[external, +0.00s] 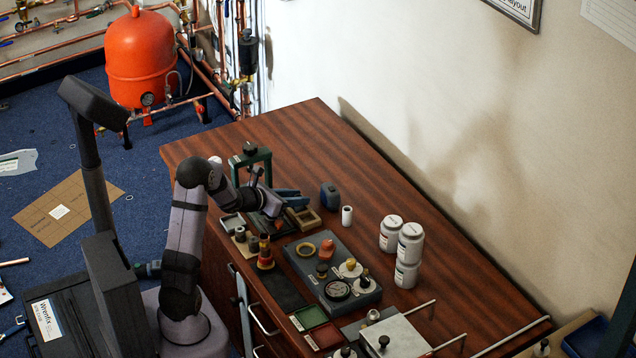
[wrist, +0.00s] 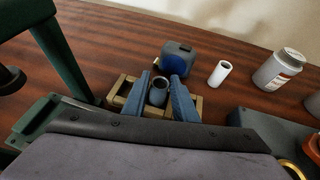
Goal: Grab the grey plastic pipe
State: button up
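A short dark grey hollow pipe (wrist: 159,91) stands upright with its open end up, at a small wooden tray (wrist: 196,103). Whether it stands inside the tray is unclear. My gripper (wrist: 161,77) is open, with one blue finger on each side of the pipe in the wrist view. A narrow gap seems to show beside the pipe, and I cannot tell how deep the fingers reach. In the external view, my gripper (external: 296,193) is low over the bench beside the wooden tray (external: 303,217). The pipe cannot be made out there.
A blue and black container (wrist: 177,58) and a white tube (wrist: 222,73) stand behind the tray. White bottles (external: 401,240) are farther right. A green frame (external: 262,158) stands close on the left. A grey panel with gauges (external: 330,270) lies in front. The back of the bench is clear.

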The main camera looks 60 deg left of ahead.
jog(key=x, duration=0.5)
grip_shut()
notch_tip(320, 180, up, 10)
jog(key=p, duration=0.2)
dwell(0.5)
